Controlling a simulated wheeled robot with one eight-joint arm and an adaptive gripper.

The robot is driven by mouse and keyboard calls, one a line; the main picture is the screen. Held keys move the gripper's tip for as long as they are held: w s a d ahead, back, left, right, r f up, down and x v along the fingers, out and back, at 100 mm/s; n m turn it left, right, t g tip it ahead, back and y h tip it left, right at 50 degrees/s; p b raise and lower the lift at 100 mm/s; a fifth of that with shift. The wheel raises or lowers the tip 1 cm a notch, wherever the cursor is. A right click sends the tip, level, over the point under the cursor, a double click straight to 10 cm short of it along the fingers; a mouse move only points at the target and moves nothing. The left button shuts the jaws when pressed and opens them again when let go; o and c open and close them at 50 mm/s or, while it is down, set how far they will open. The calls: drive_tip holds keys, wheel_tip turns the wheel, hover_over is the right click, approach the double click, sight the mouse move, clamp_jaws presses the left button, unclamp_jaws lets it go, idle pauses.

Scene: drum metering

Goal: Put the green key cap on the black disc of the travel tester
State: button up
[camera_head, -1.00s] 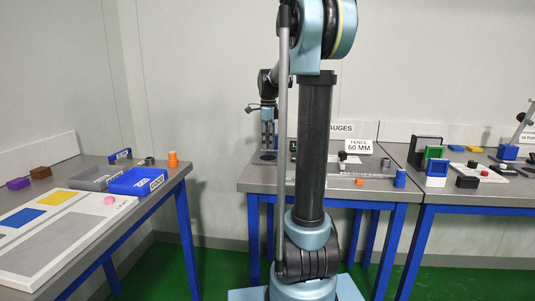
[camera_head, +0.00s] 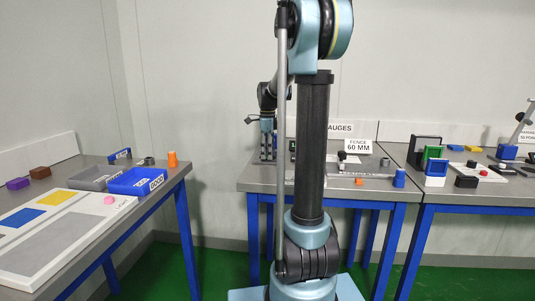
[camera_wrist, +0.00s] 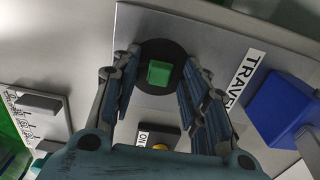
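The green key cap (camera_wrist: 159,73) sits on the black disc (camera_wrist: 150,88) of the travel tester (camera_wrist: 211,48) in the wrist view, near the middle of the disc. My gripper (camera_wrist: 161,66) is open, with one finger on each side of the cap and a visible gap to it on both sides. Whether the fingertips touch the disc, I cannot tell. In the head view my gripper (camera_head: 267,147) points down at the left end of the middle table; the cap cannot be made out there.

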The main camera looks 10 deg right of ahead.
wheel_tip(320, 180, up, 12)
idle(0.8)
drive_tip(key=shift+r, duration=0.1)
